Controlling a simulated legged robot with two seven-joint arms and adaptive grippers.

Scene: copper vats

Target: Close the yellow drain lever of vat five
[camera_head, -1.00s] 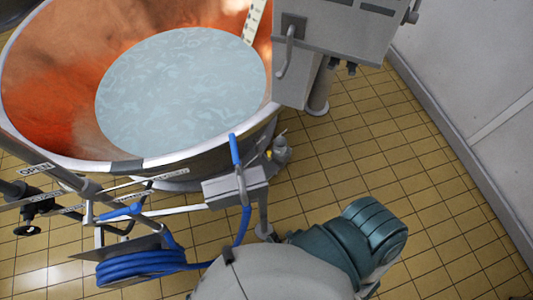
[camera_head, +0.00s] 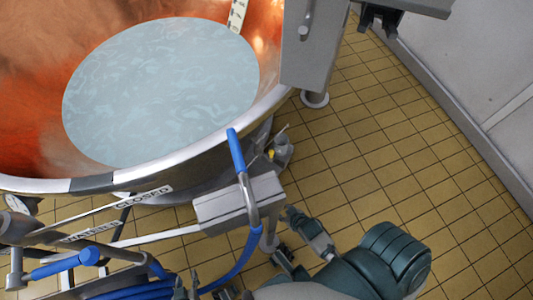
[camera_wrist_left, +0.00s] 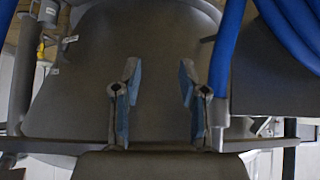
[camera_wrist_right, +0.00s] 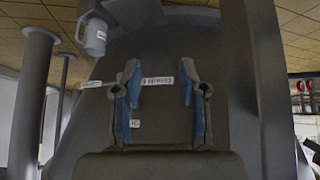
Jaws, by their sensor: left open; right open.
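The copper vat (camera_head: 120,182) holds pale liquid. A grey drain valve (camera_head: 282,150) stands at its lower right side in the head view, with a small yellow part (camera_head: 270,154), apparently the lever, partly hidden by the vat. My right gripper (camera_head: 284,234) is open and empty, below that valve in the picture and apart from it. In the right wrist view its open jaws (camera_wrist_right: 158,88) face a dark curved surface. My left gripper's open jaws (camera_wrist_left: 158,88) show empty in the left wrist view; in the head view I cannot make it out clearly. No vat number is readable.
A grey box (camera_head: 240,203) and a blue-handled hose (camera_head: 236,150) stand between me and the vat. Pipes with a CLOSED label (camera_head: 145,195) run at the left. A grey cabinet (camera_head: 312,45) stands behind. Tiled floor (camera_head: 380,170) is free at the right.

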